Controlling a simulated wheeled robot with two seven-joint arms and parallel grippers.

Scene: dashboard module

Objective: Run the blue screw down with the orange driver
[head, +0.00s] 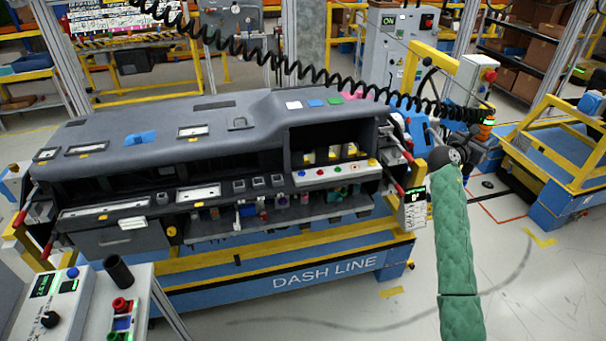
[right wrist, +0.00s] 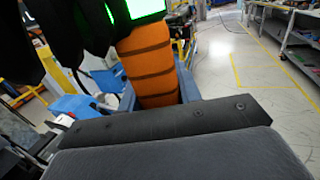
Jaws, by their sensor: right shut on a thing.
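The orange driver (head: 487,122) hangs on a black coiled cable to the right of the dashboard. My right gripper (head: 470,143) is shut on it. In the right wrist view the driver's ribbed orange handle (right wrist: 150,65) stands between the jaws, with a lit green display above it; its bit is not visible. The blue screw (head: 301,173) seems to be the small blue dot at the left end of the white strip in the dashboard's open bay. The driver is well apart from it, to the right. My left gripper is not in view.
The grey dashboard (head: 190,125) rests on a blue and yellow stand (head: 330,272). Red-tipped clamps (head: 398,187) stick out at its right end. A control console (head: 55,305) is at the lower left. The floor at the right front is clear.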

